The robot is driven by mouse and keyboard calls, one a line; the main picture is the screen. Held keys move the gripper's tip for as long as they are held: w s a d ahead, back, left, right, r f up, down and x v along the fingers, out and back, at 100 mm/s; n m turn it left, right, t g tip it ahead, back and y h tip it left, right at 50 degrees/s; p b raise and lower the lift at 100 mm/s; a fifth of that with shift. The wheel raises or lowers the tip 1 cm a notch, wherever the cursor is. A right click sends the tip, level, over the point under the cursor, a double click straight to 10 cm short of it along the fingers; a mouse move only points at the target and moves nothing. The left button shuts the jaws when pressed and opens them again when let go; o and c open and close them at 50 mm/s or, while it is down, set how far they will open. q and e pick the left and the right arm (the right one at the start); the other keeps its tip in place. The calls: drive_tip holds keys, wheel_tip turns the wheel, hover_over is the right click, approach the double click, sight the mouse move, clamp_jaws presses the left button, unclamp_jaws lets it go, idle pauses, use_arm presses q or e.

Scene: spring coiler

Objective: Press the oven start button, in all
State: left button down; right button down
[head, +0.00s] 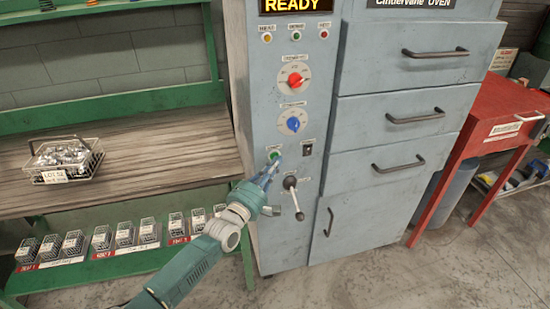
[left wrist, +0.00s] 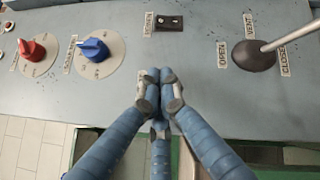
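The oven (head: 262,110) is a grey cabinet with a control panel on its left part and a display reading READY. The small green start button (head: 275,154) sits below the blue dial on that panel. My left gripper (head: 270,168) points up at the button, its fingertips at or just in front of it; I cannot tell whether they touch. In the left wrist view the fingertips of the left gripper (left wrist: 160,85) are closed together with nothing between them, against the panel, and they hide the button. My right gripper is in neither view.
Above the button are a red dial (head: 295,79) and a blue dial (head: 293,120). A black switch (head: 308,148) is to its right and a lever (head: 291,187) is below. A wire basket (head: 62,160) stands on the left bench. A red table (head: 497,118) is at right.

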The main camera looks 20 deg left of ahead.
use_arm(q)
drive_tip(key=shift+w+a, duration=0.15)
drive_tip(key=shift+w, duration=0.05)
idle(0.4)
drive_tip(key=shift+s, duration=0.1)
drive_tip(key=shift+s+d+p, duration=0.35)
drive_tip(key=shift+s+d, duration=0.15)
drive_tip(key=shift+s, duration=0.05)
drive_tip(key=s+d+p, duration=0.2)
drive_tip(key=s, duration=0.2)
drive_tip(key=shift+s+d+p, duration=0.1)
drive_tip(key=shift+d+p, duration=0.3)
